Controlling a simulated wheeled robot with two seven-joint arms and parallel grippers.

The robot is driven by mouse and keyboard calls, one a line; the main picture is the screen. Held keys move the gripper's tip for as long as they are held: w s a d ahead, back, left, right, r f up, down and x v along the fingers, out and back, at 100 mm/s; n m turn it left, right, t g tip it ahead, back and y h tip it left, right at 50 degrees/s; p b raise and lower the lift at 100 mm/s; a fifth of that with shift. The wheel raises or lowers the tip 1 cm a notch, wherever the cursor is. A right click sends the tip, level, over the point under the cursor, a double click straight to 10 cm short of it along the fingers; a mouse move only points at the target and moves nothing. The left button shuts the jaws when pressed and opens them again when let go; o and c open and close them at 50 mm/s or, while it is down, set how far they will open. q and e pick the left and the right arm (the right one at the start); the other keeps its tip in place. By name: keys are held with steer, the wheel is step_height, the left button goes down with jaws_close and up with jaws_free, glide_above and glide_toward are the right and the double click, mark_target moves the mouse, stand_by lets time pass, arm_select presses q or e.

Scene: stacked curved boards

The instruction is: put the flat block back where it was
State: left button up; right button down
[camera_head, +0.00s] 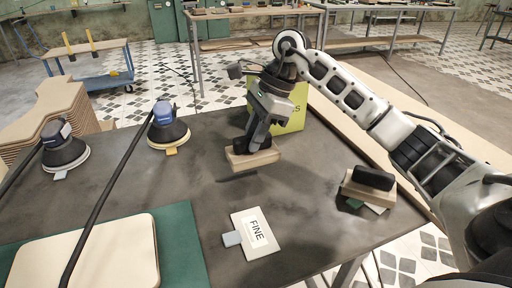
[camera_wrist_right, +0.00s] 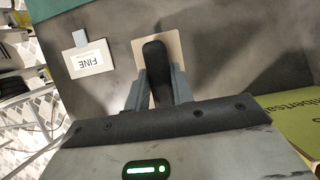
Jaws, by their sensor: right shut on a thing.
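The flat block (camera_head: 254,159) is a pale wooden slab with a black grip on top. My right gripper (camera_head: 254,138) is shut on that black grip and holds the block above the dark table, with a shadow below it. In the right wrist view, the fingers (camera_wrist_right: 158,90) sit on both sides of the black grip (camera_wrist_right: 154,58), with the pale slab (camera_wrist_right: 173,44) beyond. A white card marked FINE (camera_head: 255,232) with a grey tab lies bare on the table; it also shows in the wrist view (camera_wrist_right: 88,62). My left gripper is out of view.
A similar block with a black grip (camera_head: 368,186) rests over a card at the right. Two sanders (camera_head: 167,129) (camera_head: 65,152) stand at the left. A pale board (camera_head: 88,256) lies on a green mat (camera_head: 183,240). A yellow-green box (camera_head: 292,112) is behind my gripper.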

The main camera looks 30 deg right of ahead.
steer(key=f, duration=0.2)
steer(key=d+f, duration=0.1)
steer(key=f, duration=0.1)
steer(key=shift+w+f+p, duration=0.1)
steer(key=shift+w+p, duration=0.2)
steer(key=shift+f, duration=0.1)
steer(key=shift+f, duration=0.15)
steer(key=c, duration=1.2)
jaws_free()
steer(key=shift+r, duration=0.3)
steer(key=v, duration=1.1)
steer(key=shift+d+r, duration=0.25)
steer(key=shift+s, duration=0.1)
